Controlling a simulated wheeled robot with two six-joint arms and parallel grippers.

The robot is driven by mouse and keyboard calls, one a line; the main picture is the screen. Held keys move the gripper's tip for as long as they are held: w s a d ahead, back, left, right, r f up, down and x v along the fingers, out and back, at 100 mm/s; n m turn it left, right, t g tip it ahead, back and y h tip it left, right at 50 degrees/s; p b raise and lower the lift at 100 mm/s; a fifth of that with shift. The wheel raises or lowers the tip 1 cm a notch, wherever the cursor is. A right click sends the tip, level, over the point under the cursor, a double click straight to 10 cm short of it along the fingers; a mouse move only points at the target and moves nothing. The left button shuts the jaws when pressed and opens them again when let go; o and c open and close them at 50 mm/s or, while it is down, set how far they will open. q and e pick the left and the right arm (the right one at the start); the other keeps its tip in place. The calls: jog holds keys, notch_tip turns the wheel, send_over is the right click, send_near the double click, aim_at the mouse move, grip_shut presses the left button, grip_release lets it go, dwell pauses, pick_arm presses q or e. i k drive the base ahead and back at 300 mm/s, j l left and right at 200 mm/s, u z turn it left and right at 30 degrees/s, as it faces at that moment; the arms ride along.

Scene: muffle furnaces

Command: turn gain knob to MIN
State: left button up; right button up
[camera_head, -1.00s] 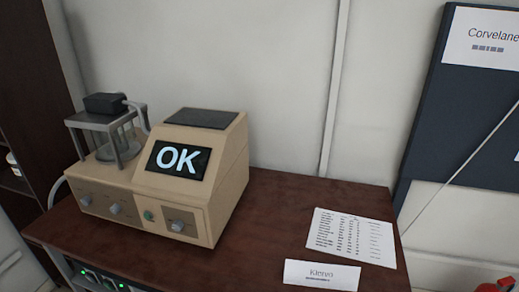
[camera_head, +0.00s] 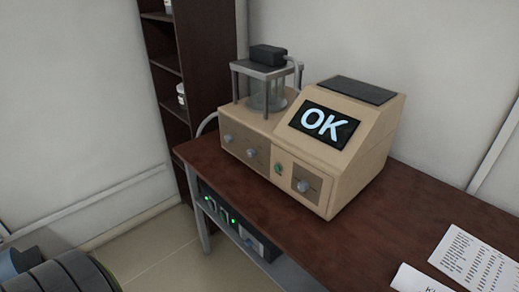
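A beige instrument (camera_head: 362,150) with a lit "OK" screen (camera_head: 324,124) stands on the brown table. Its front has two grey knobs on the left, one at the far left (camera_head: 228,139) and one nearer the middle (camera_head: 252,153). A third knob (camera_head: 303,186) sits on a darker panel at the right, beside a small green button (camera_head: 278,169). The labels are too small to read, so I cannot tell which knob is gain or where each one points. Neither of my grippers is in view.
A glass vessel in a metal frame (camera_head: 266,88) stands on the instrument's left part. Printed sheets (camera_head: 478,262) lie at the table's right. Devices with green lights (camera_head: 222,208) sit on a shelf below.

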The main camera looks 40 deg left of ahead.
aim_at(248, 242)
jog(key=j+u, duration=0.2)
jog(key=u, duration=0.95)
